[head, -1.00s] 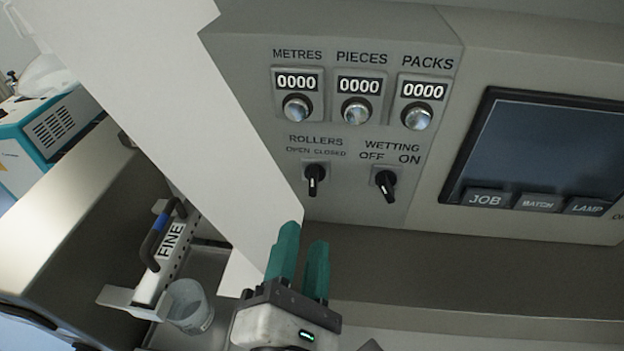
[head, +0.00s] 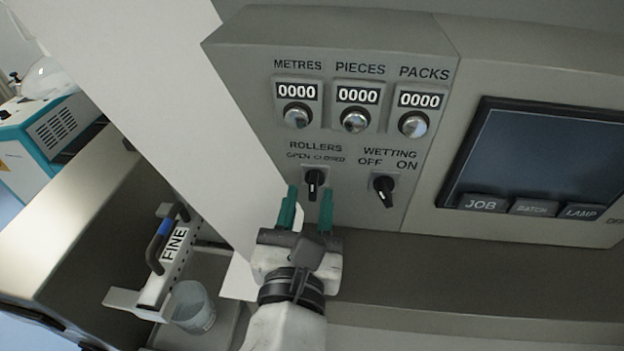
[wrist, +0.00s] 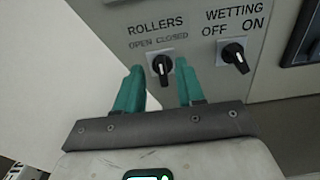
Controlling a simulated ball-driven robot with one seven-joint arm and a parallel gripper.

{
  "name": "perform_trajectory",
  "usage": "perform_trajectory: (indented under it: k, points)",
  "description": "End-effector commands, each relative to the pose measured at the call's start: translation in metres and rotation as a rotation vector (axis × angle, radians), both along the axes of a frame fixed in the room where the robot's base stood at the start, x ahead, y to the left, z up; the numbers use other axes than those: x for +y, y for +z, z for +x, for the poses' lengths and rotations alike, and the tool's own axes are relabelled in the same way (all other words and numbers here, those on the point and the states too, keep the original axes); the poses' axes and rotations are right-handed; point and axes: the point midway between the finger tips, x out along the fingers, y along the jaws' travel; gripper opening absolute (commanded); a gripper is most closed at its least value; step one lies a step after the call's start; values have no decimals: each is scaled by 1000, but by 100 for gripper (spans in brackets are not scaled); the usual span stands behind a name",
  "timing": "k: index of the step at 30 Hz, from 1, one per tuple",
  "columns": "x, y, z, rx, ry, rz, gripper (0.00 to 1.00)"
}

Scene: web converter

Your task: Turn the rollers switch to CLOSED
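The rollers switch (head: 314,181) is a small black knob with a white mark, on a pale plate under the words ROLLERS, OPEN and CLOSED. Its bar stands near upright in the head view; I cannot tell for sure which word it points at. My gripper (head: 308,193) is open, its two green fingers pointing up at the panel just below the switch. In the wrist view the switch (wrist: 161,66) appears between the fingertips (wrist: 158,70), nearer the right one. I cannot tell whether the fingers touch it.
The wetting switch (head: 383,188) sits close to the right. Three counters with round knobs are above, and a dark screen (head: 540,160) is at right. A white slanted panel (head: 150,100) stands close left. A grey cup (head: 193,307) and a FINE-labelled part (head: 172,247) lie lower left.

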Motion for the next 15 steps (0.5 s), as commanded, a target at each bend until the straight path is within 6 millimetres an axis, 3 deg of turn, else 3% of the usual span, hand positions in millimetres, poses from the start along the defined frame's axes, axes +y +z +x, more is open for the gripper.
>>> perform_trajectory:
  k: [6, 15]
  points:
    - [-1, 1, 29, -1, 0, 0, 38]
    - [-1, 0, 39, -1, 1, 1, 38]
